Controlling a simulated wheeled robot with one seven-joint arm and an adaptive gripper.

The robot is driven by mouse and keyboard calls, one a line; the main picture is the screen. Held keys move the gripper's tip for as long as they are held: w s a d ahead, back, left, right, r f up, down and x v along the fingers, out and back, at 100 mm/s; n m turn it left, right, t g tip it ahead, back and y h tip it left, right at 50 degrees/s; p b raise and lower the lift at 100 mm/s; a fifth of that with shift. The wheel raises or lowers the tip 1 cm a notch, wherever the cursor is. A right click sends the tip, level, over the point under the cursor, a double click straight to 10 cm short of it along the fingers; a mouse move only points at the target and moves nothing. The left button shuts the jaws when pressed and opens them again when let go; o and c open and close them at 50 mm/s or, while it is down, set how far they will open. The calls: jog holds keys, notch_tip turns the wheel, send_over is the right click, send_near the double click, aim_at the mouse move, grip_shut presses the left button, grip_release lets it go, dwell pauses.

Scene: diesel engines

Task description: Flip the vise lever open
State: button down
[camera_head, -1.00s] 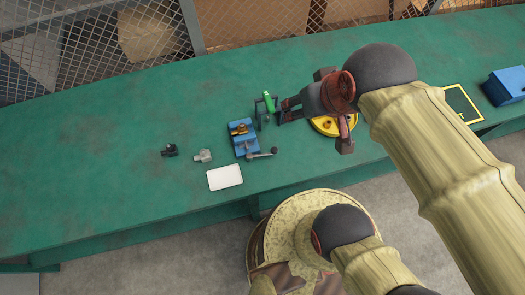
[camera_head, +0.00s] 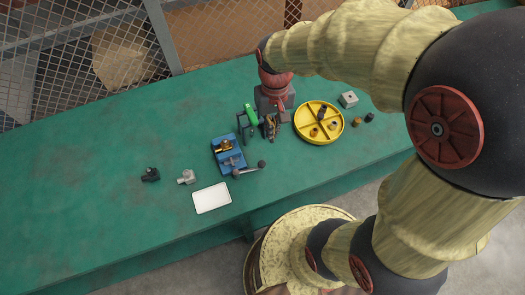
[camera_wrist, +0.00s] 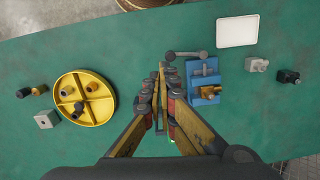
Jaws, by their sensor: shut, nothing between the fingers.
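The blue vise (camera_head: 228,160) sits on the green bench with a brass part (camera_head: 224,146) in it. Its lever (camera_head: 250,168) is a grey rod with a dark ball end, sticking out to the right from the vise's front end. The wrist view also shows the vise (camera_wrist: 204,80) and the lever (camera_wrist: 186,54), which points left there. My gripper (camera_head: 271,134) points down to the right of the vise, behind the lever in the head view. In the wrist view its fingers (camera_wrist: 161,72) are together and empty, left of the vise and apart from the lever.
A white plate (camera_head: 211,198) and two small fittings (camera_head: 186,177) (camera_head: 150,174) are left and front. The bench's far left is clear.

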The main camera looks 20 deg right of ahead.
jog(key=w+f+m+g+b, duration=0.1)
jog(key=w+f+m, duration=0.1)
jog(key=w+f, duration=0.5)
notch_tip(320, 180, down, 2)
jog(key=shift+w+a+f+g+y, duration=0.15)
jog(key=shift+w+g+y, duration=0.1)
jog(key=shift+g+y, duration=0.05)
jog(key=b+x, duration=0.4)
jog(key=x, duration=0.6)
jog(key=shift+s, duration=0.1)
jog(key=shift+s+m, duration=0.1)
jog(key=shift+m, duration=0.2)
jog(key=shift+s+p, duration=0.25)
jog(key=shift+p, duration=0.25)
jog(key=shift+s+m+p, duration=0.3)
jog(key=shift+s+m, duration=0.05)
jog(key=shift+m, duration=0.15)
